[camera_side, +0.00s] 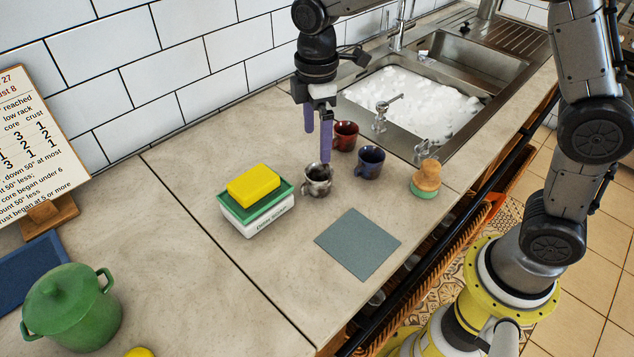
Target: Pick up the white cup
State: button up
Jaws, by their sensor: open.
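Three cups stand on the counter below and beside my gripper. The nearest is a mottled grey cup (317,182) with a dark inside; it is the palest of the three, and none looks plain white. A red cup (346,136) stands behind it and a dark blue cup (369,163) to its right. My gripper (318,147) points down with its purple fingers apart and nothing between them. The nearer fingertip is just over the grey cup's rim; I cannot tell whether it reaches inside. The farther finger ends higher in the picture, in front of the counter behind the cup.
A white-and-green box (258,222) with a yellow sponge (253,184) stands left of the grey cup. A grey-blue mat (358,244) lies in front. A wooden-handled brush (426,178) is at right, by the foam-filled sink (412,96). A green pot (72,308) is front left.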

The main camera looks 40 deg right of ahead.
aim_at(316, 167)
notch_tip(316, 167, down, 11)
jog(key=shift+w+d+r, duration=0.1)
jog(key=shift+w+r, duration=0.05)
jog(key=shift+r, duration=0.05)
jog(key=c, duration=1.4)
jog(key=shift+r, duration=0.15)
jog(key=shift+r, duration=0.65)
jog(key=shift+c, duration=0.2)
jog(key=s+d+r, duration=0.3)
jog(key=s+r, duration=0.8)
jog(key=s, duration=0.2)
jog(key=shift+s+d+r, duration=0.15)
jog(key=shift+s+r, duration=0.1)
jog(key=shift+s, duration=0.05)
